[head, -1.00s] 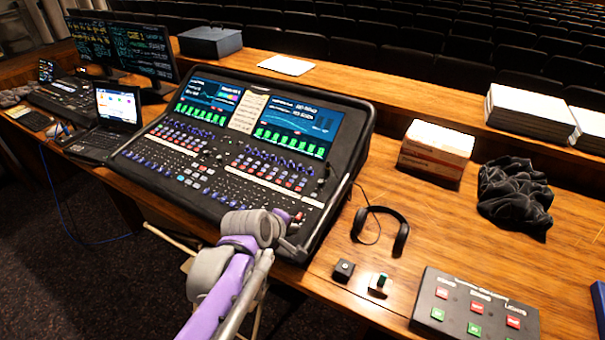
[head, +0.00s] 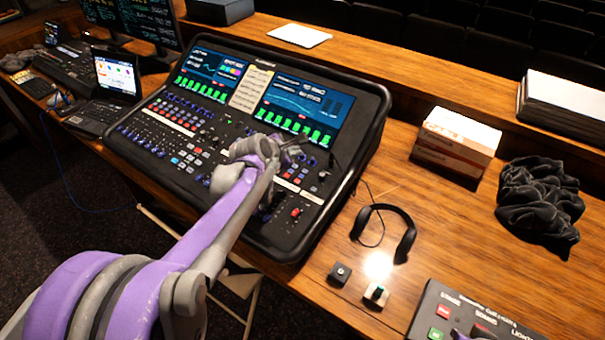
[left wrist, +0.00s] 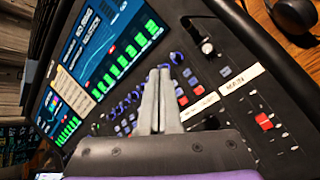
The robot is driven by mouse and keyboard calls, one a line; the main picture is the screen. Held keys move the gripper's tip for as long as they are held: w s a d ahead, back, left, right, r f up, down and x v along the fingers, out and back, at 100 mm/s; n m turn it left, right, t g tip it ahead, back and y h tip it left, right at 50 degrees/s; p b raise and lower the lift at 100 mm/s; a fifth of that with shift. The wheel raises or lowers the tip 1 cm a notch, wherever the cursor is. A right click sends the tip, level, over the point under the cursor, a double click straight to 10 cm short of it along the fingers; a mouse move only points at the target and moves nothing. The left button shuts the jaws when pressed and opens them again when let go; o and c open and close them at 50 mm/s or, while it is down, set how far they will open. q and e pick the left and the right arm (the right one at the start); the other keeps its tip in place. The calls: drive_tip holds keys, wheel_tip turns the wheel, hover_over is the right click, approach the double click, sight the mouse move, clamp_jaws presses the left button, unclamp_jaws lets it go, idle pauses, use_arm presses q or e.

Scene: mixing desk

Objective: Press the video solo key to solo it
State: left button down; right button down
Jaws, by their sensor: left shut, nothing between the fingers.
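The mixing desk (head: 350,190) is a large black console with two screens, rows of coloured keys, knobs and faders. My left gripper (head: 297,142) is over the right half of its key area, below the right screen. In the left wrist view my left fingers (left wrist: 158,90) are shut together with nothing between them, pointing at small coloured keys (left wrist: 125,125) and blue knobs. I cannot read which key is the video solo key. My fingers and wrist hide some of the keys. I cannot tell whether the tips touch the panel. My right gripper is not in view.
A "MAIN" label (left wrist: 232,88) and a red fader cap (left wrist: 264,122) are on the desk's right side. Headphones (head: 405,235), two small button boxes (head: 340,273) and a control box (head: 440,310) are to the right. A laptop (head: 112,85) is on the left.

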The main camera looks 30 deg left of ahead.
sight(301, 176)
use_arm(q)
drive_tip(key=shift+w+f, duration=0.1)
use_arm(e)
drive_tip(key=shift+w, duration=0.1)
